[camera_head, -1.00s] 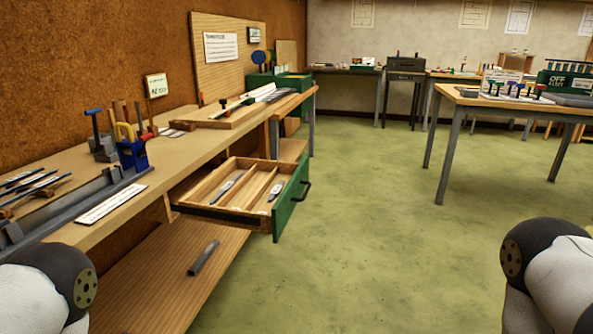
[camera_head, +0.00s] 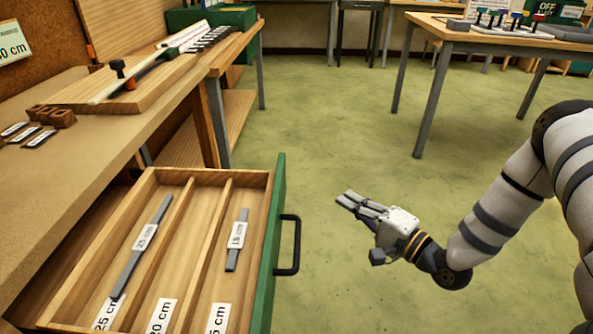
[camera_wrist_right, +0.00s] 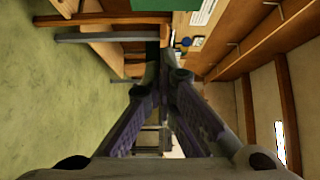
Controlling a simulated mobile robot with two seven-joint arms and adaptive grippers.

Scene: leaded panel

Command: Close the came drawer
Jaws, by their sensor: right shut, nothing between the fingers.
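The came drawer (camera_head: 150,198) is pulled out from under the bench on the left in the head view. It has a green front (camera_head: 266,270) with a dark handle (camera_head: 291,245). Its wooden compartments hold a long grey strip (camera_head: 145,238) and a shorter one (camera_head: 237,240), both with white labels. My right gripper (camera_head: 345,199) is shut and empty. It is to the right of the handle, apart from it, with its fingers pointing left. In the right wrist view its fingers (camera_wrist_right: 165,88) come together at the middle. My left gripper is not in view.
The wooden bench (camera_head: 60,120) runs along the left, with a board (camera_head: 120,90) and dark blocks (camera_head: 52,115) on it. A table (camera_head: 480,38) stands at the back right. The green floor (camera_head: 330,120) between is clear.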

